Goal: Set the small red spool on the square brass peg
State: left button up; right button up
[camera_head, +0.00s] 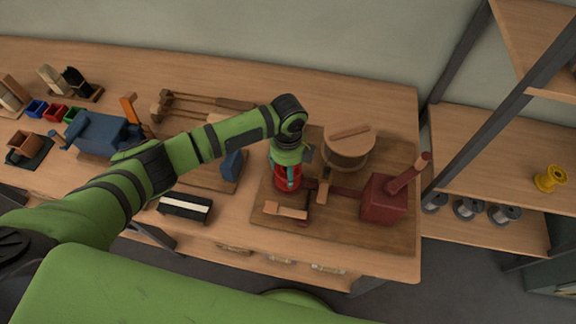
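My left arm reaches in from the left, and its gripper (288,178) points down over the wooden board on the right part of the bench. A small red spool (279,183) is right at its fingertips, with the fingers overlapping it. I cannot tell whether the fingers are closed on it or whether it touches the board. The square brass peg cannot be made out; the gripper and spool may hide it. My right gripper is not in view.
On the board (393,237), a dark red block with a slanted handle (383,202) stands right of the gripper. A round wooden drum (349,142) stands behind, a wooden piece (285,210) in front. A yellow spool (549,178) and grey spools (467,208) sit on the right shelves.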

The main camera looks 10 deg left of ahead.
pick_arm(q)
jog(key=o, duration=1.3)
notch_tip(320, 180, up, 12)
